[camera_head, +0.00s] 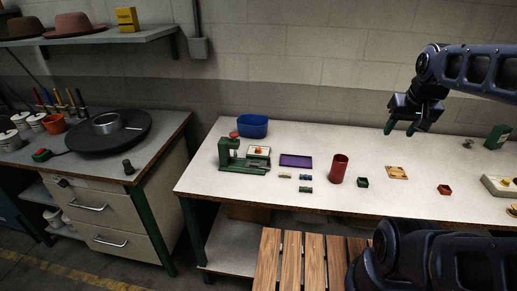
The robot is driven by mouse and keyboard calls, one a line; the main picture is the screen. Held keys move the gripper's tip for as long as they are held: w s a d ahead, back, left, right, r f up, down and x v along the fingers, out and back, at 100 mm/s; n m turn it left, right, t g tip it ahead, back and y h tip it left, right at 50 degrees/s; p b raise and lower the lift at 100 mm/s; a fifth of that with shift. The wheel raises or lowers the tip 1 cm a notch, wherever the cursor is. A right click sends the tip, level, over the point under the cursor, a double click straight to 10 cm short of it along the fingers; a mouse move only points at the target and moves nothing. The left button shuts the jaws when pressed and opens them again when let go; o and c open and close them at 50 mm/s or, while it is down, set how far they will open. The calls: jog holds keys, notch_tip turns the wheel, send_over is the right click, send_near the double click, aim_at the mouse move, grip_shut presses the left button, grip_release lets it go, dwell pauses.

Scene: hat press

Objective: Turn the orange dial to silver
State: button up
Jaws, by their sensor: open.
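My gripper (401,128) hangs over the back right of the white workbench, fingers pointing down, open and empty. It is well above the bench and touches nothing. A small orange-red knob (259,150) sits on a pale plate beside the green press (229,154) at the bench's left. Another small orange-red spot (505,181) shows on a cream box (492,187) at the right edge. I cannot tell which of these is the orange dial. Any silver mark is too small to make out. My gripper is far right of the press and up and left of the cream box.
On the bench (330,205) stand a blue bin (252,126), a purple tray (296,160), a tall red cup (339,168), a small green box (363,182), a tan square (397,172) and a red-brown box (444,189). A wooden slatted surface (290,262) is in front.

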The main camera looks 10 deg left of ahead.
jog(key=w+a+n+g, duration=0.1)
jog(key=w+a+n, duration=0.55)
jog(key=w, duration=0.65)
jog(key=n+g, duration=0.3)
jog(key=n, duration=1.1)
send_over(259, 148)
notch_tip(259, 148, down, 22)
notch_tip(259, 148, down, 11)
jog(key=shift+s+r, duration=0.1)
jog(key=shift+c, duration=0.5)
jog(key=c, duration=0.9)
